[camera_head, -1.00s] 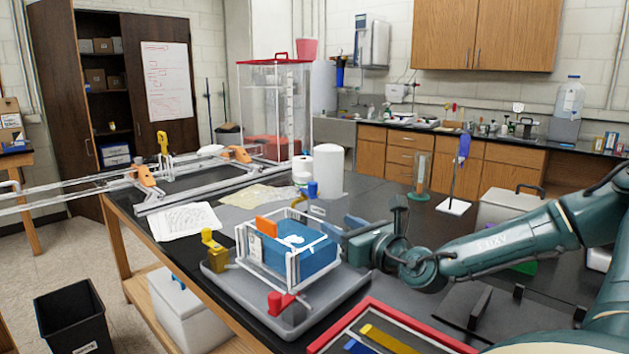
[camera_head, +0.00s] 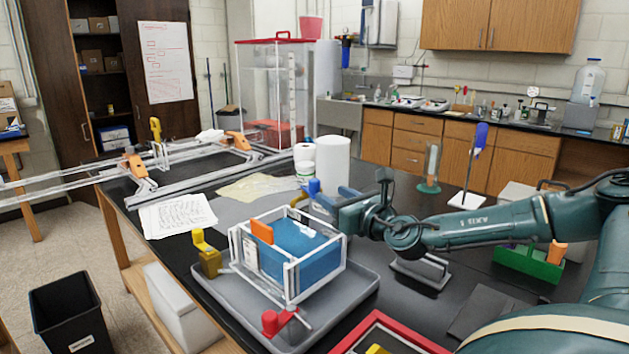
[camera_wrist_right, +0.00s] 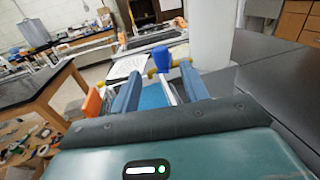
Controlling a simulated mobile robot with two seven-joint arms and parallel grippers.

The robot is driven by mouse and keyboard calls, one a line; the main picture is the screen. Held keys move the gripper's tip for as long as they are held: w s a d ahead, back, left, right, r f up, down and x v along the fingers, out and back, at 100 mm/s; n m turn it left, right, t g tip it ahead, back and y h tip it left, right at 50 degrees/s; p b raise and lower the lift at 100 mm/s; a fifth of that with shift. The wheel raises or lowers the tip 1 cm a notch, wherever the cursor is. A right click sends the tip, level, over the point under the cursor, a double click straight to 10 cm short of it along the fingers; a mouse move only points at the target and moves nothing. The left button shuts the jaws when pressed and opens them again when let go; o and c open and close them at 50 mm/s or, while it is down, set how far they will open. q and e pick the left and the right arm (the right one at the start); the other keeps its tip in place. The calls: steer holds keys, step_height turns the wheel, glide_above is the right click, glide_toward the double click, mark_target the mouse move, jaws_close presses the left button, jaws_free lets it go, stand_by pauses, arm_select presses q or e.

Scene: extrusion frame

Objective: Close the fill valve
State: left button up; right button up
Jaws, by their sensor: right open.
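A small tank (camera_head: 297,292) with white edges and blue contents stands in a grey tray (camera_head: 355,302) on the black bench. A blue-handled valve (camera_head: 314,187) is at its back side, a yellow valve (camera_head: 207,255) at its left, and a red valve (camera_head: 271,323) at its front. No label shows which is the fill valve. My right gripper (camera_head: 316,202) is open and empty, close to the blue valve. In the right wrist view, the blue handle (camera_wrist_right: 162,58) on a yellow fitting stands just beyond the gap between the blue fingers (camera_wrist_right: 160,88). Contact is not visible. My left gripper is out of view.
A white cylinder (camera_head: 333,160) stands close behind the blue valve. An orange piece (camera_head: 262,231) sits on the tank's rim. A red-edged tray (camera_head: 385,330) lies at the front, a green rack (camera_head: 528,265) at the right. Papers (camera_head: 177,217) lie at the left.

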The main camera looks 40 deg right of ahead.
mark_target(318, 185)
steer(key=w+p, duration=0.1)
steer(key=w, duration=0.1)
steer(key=w+p, duration=0.1)
steer(key=w, duration=0.2)
steer(key=w+d+p, duration=0.1)
steer(key=w, duration=0.1)
steer(key=shift+w+r, duration=0.1)
steer(key=shift+w, duration=0.1)
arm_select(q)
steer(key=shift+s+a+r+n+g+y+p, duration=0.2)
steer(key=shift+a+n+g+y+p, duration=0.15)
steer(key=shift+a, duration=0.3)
arm_select(e)
steer(key=shift+w+d, duration=0.1)
steer(key=shift+w, duration=0.45)
steer(key=shift+c, duration=0.3)
